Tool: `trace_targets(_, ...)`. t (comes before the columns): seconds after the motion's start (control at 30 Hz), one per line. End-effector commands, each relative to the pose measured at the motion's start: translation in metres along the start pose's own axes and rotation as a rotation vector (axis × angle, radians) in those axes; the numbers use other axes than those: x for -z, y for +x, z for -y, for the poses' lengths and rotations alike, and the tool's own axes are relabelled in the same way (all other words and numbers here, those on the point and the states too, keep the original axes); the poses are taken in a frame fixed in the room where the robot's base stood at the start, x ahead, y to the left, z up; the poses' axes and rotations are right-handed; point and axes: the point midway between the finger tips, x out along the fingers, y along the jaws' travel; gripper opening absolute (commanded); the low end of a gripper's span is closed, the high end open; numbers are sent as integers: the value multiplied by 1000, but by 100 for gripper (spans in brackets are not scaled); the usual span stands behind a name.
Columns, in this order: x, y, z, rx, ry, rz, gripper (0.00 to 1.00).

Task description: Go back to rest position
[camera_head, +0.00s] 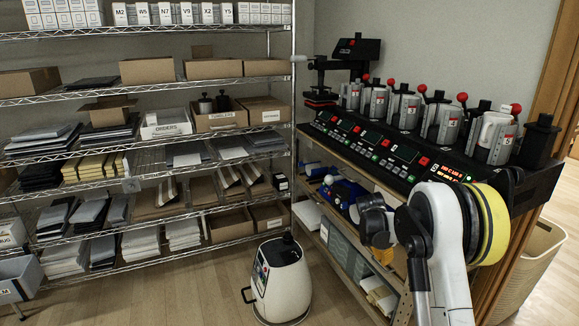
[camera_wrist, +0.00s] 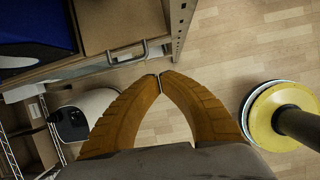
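My gripper's two orange-brown fingers (camera_wrist: 160,77) meet at their tips in the wrist view. The gripper is shut, with nothing visible between the fingers. They hang over the wooden floor, beside the front edge of the bench. In the head view my white arm is at the right, in front of the bench, and its wrist end is low by the bench's front. The black mug press (camera_head: 395,150) stands on the bench with several grey mug clamps and red-knobbed levers. Part of its right end is hidden behind my arm.
A wire shelf rack (camera_head: 150,140) with boxes and packets fills the left. A white rounded machine (camera_head: 282,280) stands on the floor between rack and bench. Blue items (camera_head: 343,193) sit on the bench's lower shelf. A beige basket (camera_head: 535,262) is at the right.

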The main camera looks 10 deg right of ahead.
Motion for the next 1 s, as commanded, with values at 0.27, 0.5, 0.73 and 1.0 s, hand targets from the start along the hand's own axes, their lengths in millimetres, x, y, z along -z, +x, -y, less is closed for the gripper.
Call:
trace_targets(0.27,17,-134,35,-121,411,-62,0)
trace_targets(0.5,53,-232,98,-211,834,-180,0)
trace_targets(0.73,99,-287,175,-254,1239,-339,0)
trace_targets(1.0,156,-303,256,-237,1669,-552,0)
